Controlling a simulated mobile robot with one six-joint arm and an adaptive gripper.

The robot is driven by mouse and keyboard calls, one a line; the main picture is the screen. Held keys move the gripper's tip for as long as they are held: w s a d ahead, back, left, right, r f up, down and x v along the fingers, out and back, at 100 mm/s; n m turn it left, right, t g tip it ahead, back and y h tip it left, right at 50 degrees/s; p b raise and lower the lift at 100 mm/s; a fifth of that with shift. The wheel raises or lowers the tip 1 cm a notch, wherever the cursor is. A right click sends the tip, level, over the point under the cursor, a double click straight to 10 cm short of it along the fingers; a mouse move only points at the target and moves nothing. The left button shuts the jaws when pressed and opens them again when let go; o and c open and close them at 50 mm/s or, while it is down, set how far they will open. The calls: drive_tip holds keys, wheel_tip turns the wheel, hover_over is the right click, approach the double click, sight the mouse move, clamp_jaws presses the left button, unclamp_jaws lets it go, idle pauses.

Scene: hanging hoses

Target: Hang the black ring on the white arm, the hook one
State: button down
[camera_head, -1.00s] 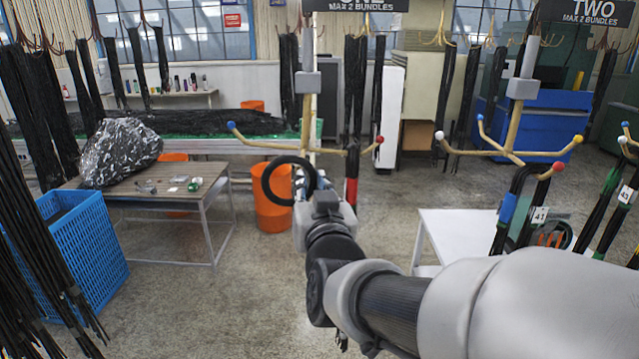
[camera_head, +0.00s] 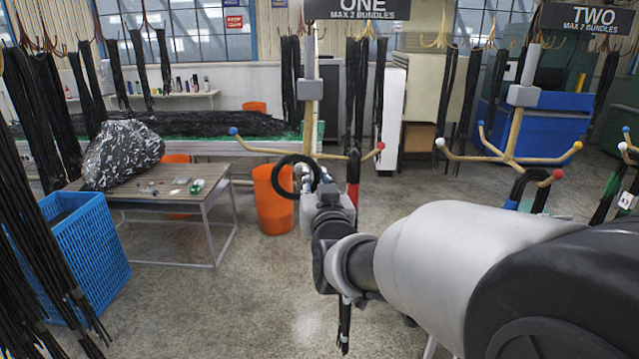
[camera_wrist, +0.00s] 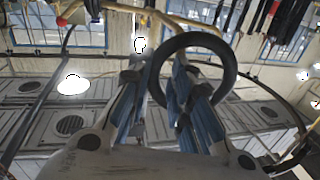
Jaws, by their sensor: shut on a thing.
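The black ring (camera_head: 275,178) hangs in the air below the left side of rack ONE in the head view. It also shows in the wrist view (camera_wrist: 232,78). My gripper (camera_head: 312,182) is shut on it at the ring's right side. Rack ONE (camera_head: 312,90) has tan arms; its blue-tipped arm (camera_head: 258,143) points left and its red-tipped arm (camera_head: 362,156) points right. A dark hose with a red band hangs on the red-tipped one. I cannot make out a white tip on rack ONE; the ring and gripper cover that area. The ring appears below the rack's arms.
Rack TWO (camera_head: 523,95) stands right, with a white tip (camera_head: 440,142) and hoses on its red-tipped arm. A wooden table (camera_head: 200,190) with a foil bundle, an orange bin (camera_head: 271,205) and a blue crate (camera_head: 85,245) are left. The floor between is clear.

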drive_tip(key=shift+w+d+r+p, duration=0.1)
drive_tip(key=shift+w+p, duration=0.8)
drive_tip(key=shift+w, duration=0.7)
drive_tip(key=shift+w+r+p, duration=0.1)
drive_tip(key=shift+w+p, duration=0.75)
drive_tip(key=shift+w, duration=0.75)
drive_tip(key=shift+w+f+b, duration=0.1)
drive_tip(key=shift+f+b, duration=0.5)
drive_tip(key=shift+b, duration=0.25)
drive_tip(key=shift+w+f+b, duration=0.5)
drive_tip(key=shift+f+b, duration=0.35)
drive_tip(key=shift+b, duration=0.05)
drive_tip(key=shift+w+f+b, duration=0.45)
drive_tip(key=shift+f+b, duration=0.4)
drive_tip(key=shift+f, duration=0.05)
drive_tip(key=shift+w+f+b, duration=0.5)
drive_tip(key=shift+f+b, duration=0.35)
drive_tip(key=shift+b, duration=0.05)
drive_tip(key=shift+w+f, duration=0.1)
